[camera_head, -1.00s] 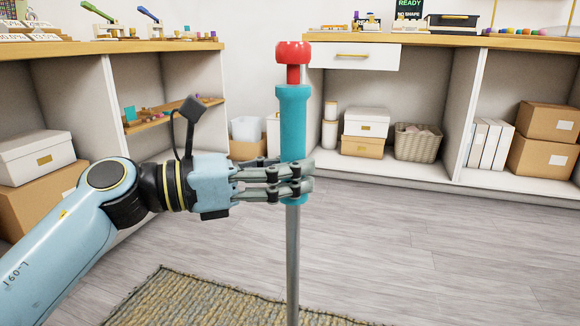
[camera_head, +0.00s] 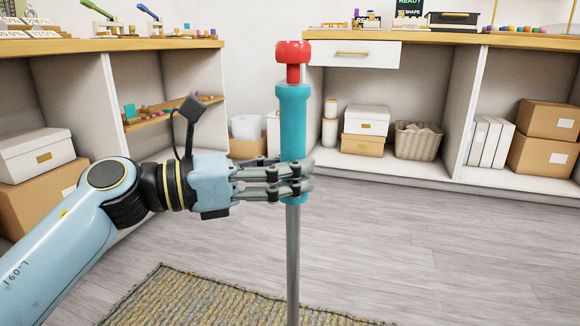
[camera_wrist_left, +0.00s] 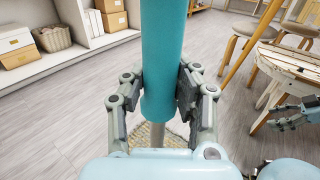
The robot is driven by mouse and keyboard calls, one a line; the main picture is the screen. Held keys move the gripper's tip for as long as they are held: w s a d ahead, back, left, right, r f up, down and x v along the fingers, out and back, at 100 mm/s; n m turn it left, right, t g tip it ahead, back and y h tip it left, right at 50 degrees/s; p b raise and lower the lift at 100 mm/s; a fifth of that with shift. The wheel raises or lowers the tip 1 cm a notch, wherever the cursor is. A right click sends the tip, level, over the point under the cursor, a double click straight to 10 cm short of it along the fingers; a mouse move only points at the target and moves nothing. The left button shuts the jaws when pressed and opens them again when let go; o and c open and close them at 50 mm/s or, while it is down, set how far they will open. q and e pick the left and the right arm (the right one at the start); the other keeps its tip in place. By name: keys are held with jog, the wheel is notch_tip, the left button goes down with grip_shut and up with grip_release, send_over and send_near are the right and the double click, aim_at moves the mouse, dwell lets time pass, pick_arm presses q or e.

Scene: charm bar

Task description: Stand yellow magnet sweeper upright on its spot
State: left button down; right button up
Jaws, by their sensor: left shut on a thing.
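A long upright tool stands in the middle of the head view, with a red knob (camera_head: 292,53) on top, a teal handle (camera_head: 294,120) and a thin grey shaft (camera_head: 292,260). Its lower end is out of the picture, and no yellow shows on it. My left gripper (camera_head: 300,178) is shut around the lower part of the teal handle. The left wrist view shows the handle (camera_wrist_left: 162,50) between both fingers. My right gripper (camera_wrist_left: 292,115) shows small at the right edge of the left wrist view; its opening cannot be made out. No marked spot is visible.
A woven rug (camera_head: 215,298) lies on the grey wood floor below. Shelves with boxes (camera_head: 367,121) and a basket (camera_head: 418,142) line the back. In the left wrist view a round wooden table (camera_wrist_left: 295,65) and stools stand at the right. Floor at the right is clear.

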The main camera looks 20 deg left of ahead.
pick_arm(q)
jog(key=c, duration=0.9)
grip_release()
jog(key=shift+c, duration=0.2)
jog(key=shift+f, duration=0.15)
jog(key=v, duration=0.7)
jog(key=shift+s+a+r, duration=0.15)
jog(key=shift+a+r, duration=0.05)
jog(key=shift+a, duration=0.05)
